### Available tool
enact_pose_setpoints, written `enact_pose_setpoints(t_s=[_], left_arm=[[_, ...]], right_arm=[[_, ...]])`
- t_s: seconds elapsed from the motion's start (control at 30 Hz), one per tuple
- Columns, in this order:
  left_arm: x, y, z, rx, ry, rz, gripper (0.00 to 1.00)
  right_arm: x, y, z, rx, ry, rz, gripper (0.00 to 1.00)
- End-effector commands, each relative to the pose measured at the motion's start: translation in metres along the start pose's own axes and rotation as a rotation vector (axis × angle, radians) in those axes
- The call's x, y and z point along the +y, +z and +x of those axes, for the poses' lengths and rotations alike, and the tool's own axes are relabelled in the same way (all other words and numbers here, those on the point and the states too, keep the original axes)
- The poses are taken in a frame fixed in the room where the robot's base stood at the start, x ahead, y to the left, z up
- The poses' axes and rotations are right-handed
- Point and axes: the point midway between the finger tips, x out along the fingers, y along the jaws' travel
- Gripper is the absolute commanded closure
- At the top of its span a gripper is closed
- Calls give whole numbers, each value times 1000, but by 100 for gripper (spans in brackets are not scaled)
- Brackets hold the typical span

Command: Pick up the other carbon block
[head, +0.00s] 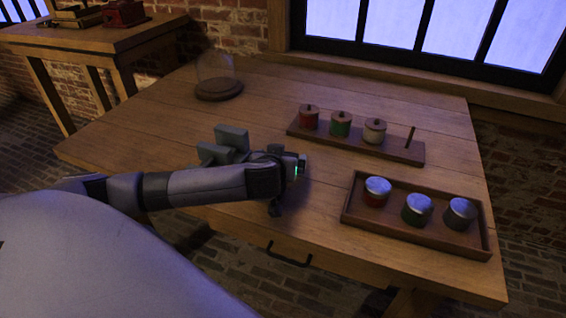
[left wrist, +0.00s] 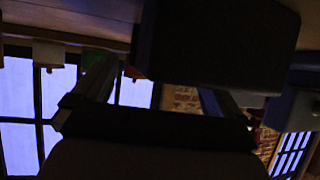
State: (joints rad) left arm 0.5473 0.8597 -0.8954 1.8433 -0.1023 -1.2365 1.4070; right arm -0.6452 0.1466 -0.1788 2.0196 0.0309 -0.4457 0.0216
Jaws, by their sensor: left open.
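Two grey blocks, seemingly the carbon blocks, show behind my left arm in the head view: one upright (head: 232,138), one lower and to its left (head: 213,154). My arm hides their lower parts. My left gripper (head: 268,158) is beside them, with its fingers mostly hidden there. In the left wrist view its two fingers are spread apart and the gripper (left wrist: 160,80) is open. A large dark block (left wrist: 222,40) sits close ahead at upper right; I cannot tell whether it touches a finger. My right gripper is not in view.
A wooden rack (head: 393,150) holds red, green and cream lidded jars and a thin post. A tray (head: 350,218) at the right holds three silver-lidded jars. A glass dome (head: 215,75) stands at the back. The table's middle is clear.

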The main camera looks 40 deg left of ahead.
Motion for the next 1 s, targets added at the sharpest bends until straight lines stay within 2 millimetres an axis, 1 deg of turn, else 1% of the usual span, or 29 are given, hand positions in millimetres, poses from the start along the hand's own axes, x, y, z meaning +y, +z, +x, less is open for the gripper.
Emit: enact_pose_setpoints(t_s=[0.03,0.13,0.27,0.4,0.47,0.5,0.57,0.6,0.9,1.0], left_arm=[[0,0,5,0,-1,0,0],[0,0,11,1,0,-1,0],[0,0,12,0,1,-1,0],[0,0,12,0,1,0,0],[0,0,12,-1,1,0,20],[0,0,12,-1,1,0,33],[0,0,12,-1,1,0,52],[0,0,12,-1,1,0,59],[1,-1,11,0,2,-1,59],[1,-4,10,1,2,-2,59]], right_arm=[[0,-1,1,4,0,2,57],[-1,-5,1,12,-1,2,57],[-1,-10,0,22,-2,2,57],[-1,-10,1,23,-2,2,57],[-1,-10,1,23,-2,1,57],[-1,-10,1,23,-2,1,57],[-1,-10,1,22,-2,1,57],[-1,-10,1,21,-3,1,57],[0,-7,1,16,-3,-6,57],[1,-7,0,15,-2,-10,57]])
